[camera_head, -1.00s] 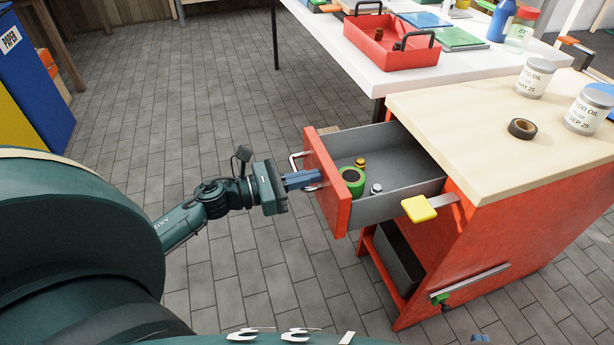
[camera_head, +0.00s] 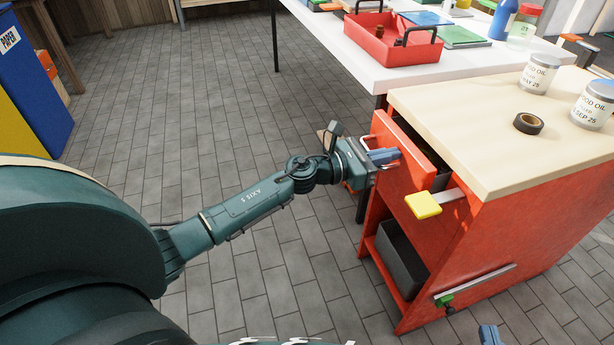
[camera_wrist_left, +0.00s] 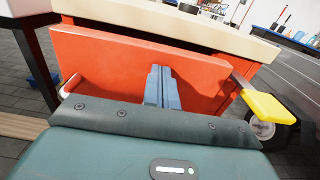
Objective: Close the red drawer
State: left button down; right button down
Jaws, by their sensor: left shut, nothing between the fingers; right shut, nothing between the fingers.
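The red drawer (camera_head: 402,158) is in the red workbench cabinet, and only a narrow dark gap shows between its front and the wooden top. Its front also fills much of the left wrist view (camera_wrist_left: 120,68). My left gripper (camera_head: 384,156) is shut and empty, with its fingers against or very close to the drawer front; the blue fingers also show in the left wrist view (camera_wrist_left: 161,88). The drawer's contents are hidden. My right gripper (camera_head: 489,335) shows only in part at the bottom edge, low in front of the cabinet, shut and empty.
A yellow-ended bar (camera_head: 424,204) sticks out beside the drawer. A black bin (camera_head: 402,258) sits on the lower shelf. Black tape (camera_head: 528,123) and labelled cans (camera_head: 538,74) stand on the wooden top. A red tray (camera_head: 385,47) is on the white table behind.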

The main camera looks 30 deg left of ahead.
aim_at(405, 150)
pick_arm(q)
jog(key=b+x, duration=0.1)
jog(key=x, duration=0.3)
jog(key=shift+d, duration=0.1)
jog(key=shift+w+r, duration=0.15)
pick_arm(e)
jog(key=shift+a+r+t+y, duration=0.15)
jog(key=shift+a+t+y, duration=0.15)
jog(key=shift+t, duration=0.1)
pick_arm(q)
jog(key=shift+r, duration=0.1)
pick_arm(e)
jog(key=shift+s, duration=0.1)
